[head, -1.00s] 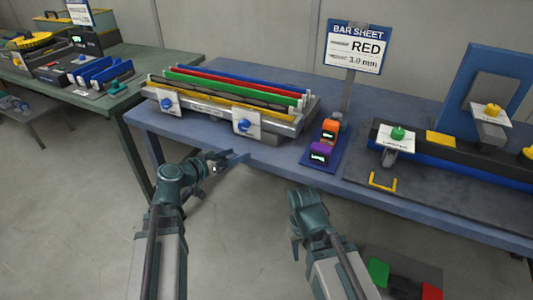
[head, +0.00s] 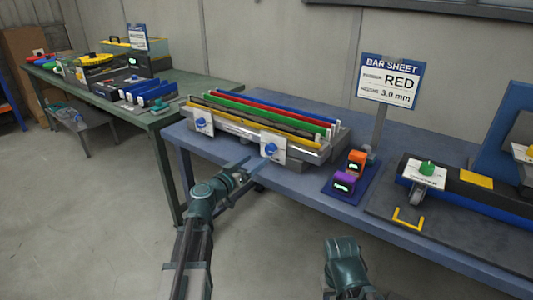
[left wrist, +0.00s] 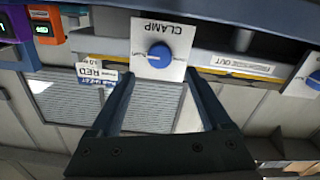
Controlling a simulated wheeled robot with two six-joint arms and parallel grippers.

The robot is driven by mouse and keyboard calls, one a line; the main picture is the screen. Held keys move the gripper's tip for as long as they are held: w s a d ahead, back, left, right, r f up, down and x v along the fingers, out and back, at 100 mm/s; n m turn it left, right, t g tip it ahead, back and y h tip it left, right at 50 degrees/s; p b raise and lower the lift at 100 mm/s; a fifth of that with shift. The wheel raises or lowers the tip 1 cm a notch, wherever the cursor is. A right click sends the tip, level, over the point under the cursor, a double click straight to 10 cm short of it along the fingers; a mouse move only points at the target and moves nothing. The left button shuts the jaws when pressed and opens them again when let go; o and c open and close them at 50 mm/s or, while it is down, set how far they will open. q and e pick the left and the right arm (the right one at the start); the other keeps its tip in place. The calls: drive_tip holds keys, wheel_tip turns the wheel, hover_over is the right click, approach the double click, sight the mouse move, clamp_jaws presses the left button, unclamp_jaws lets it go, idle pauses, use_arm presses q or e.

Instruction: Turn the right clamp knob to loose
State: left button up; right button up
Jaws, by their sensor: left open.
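The right clamp knob (head: 270,150) is a blue knob on a white plate at the front of the bar rack (head: 310,153). It also shows in the left wrist view (left wrist: 159,55), where its plate reads CLAMP upside down. The left clamp knob (head: 201,122) is a similar blue knob farther left. My left gripper (head: 254,166) is open and empty, just in front of the right knob. In the left wrist view its two fingers point at the plate, one on each side of the knob's line, apparently short of it. My right gripper (head: 345,268) hangs low, its fingers not clear.
Orange and purple display blocks (head: 350,172) stand right of the rack, by the BAR SHEET sign (head: 390,82) reading RED, 3.0 mm. A green knob (head: 427,167) sits on another fixture farther right. The floor before the blue table (head: 300,197) is clear.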

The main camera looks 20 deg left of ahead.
sight(268, 150)
use_arm(q)
drive_tip(key=x, duration=0.7)
drive_tip(key=shift+w, duration=0.1)
clamp_jaws()
idle(0.3)
